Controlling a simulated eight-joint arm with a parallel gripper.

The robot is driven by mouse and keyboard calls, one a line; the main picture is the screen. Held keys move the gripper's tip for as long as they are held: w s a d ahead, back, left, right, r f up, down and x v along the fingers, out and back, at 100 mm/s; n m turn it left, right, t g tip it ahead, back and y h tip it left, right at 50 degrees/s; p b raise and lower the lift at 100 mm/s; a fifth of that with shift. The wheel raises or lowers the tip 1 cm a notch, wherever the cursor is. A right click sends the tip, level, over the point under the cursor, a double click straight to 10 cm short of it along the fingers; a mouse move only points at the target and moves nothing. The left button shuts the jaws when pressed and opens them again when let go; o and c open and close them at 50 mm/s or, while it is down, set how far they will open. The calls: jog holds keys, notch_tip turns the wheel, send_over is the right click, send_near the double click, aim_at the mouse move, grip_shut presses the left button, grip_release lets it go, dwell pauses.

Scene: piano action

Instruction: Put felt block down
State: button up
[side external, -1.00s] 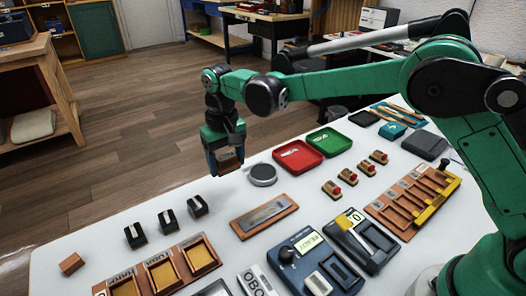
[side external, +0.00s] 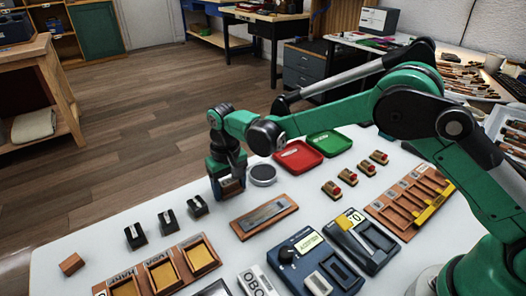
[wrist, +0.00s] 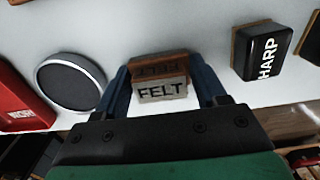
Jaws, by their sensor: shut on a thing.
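The felt block (wrist: 161,90) is a small brown and grey block marked FELT, seen in the wrist view between the two blue fingers of my gripper (wrist: 163,85). The fingers are shut on its sides. In the side view my gripper (side external: 228,184) points down at the far edge of the white table, with the brown felt block (side external: 232,188) low between the fingers. The block is at or just above the table top; I cannot tell whether it touches.
A round grey pad (side external: 262,174) lies just right of my gripper. Black blocks (side external: 197,206) stand to its left and nearer. Red (side external: 298,156) and green (side external: 329,144) trays lie beyond the pad. A brown plate (side external: 264,216) lies nearer, beside a blue device (side external: 312,262) with a lit display.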

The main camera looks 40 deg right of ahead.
aim_at(229, 182)
jog(key=shift+f, duration=0.35)
jog(key=o, duration=1.4)
jog(key=shift+c, duration=0.2)
jog(key=s+d+r+t, duration=0.1)
jog(key=d+r, duration=0.1)
jog(key=r, duration=0.6)
jog(key=s+d+r+t, duration=0.1)
jog(key=s+d+r, duration=0.1)
jog(key=r, duration=0.7)
jog(key=s+d+f+t, duration=0.1)
jog(key=s+d+t, duration=0.1)
jog(key=s+d, duration=0.2)
jog(key=s+d+f+t, duration=0.1)
jog(key=s+d+t, duration=0.2)
jog(key=s, duration=0.6)
jog(key=shift+s+d+f, duration=0.2)
jog(key=shift+d, duration=0.8)
